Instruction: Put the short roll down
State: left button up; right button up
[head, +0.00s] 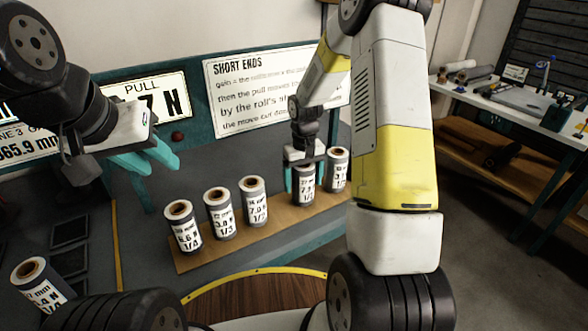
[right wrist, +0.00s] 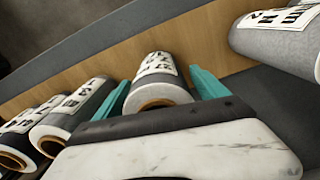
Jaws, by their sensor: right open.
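Several grey rolls with white labels and brown cores stand in a row on a wooden board (head: 203,259). One roll (head: 304,187) stands upright on the board between the teal fingers of my right gripper (head: 304,176). It also shows in the right wrist view (right wrist: 157,92), with a finger on each side and a gap at the right finger; the jaws are open. I cannot tell from the labels which roll is the short one. My left gripper (head: 160,158) hangs empty at the left, away from the rolls; its two teal fingers overlap in view, so their opening is unclear.
Neighbouring rolls stand on both sides, one close at the right (head: 338,172) and one further left (head: 253,203). Another roll (head: 40,282) stands apart at the lower left. A sign (head: 262,90) stands behind. A side bench (head: 520,110) is at the right.

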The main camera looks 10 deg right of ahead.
notch_tip(320, 180, up, 12)
jog(key=shift+f, duration=0.25)
jog(key=s+a+r+t+y, duration=0.1)
jog(key=s+r+t, duration=0.2)
jog(key=s+r, duration=0.5)
jog(key=s+a+r+m+t+y, duration=0.1)
jog(key=s+r+t, duration=0.2)
jog(key=s+r, duration=0.5)
jog(key=s, duration=0.8)
jog(key=shift+s+a+r+m, duration=0.15)
jog(key=shift+a+r+m, duration=0.05)
jog(key=shift+r+m, duration=0.15)
pick_arm(q)
jog(key=shift+c, duration=0.5)
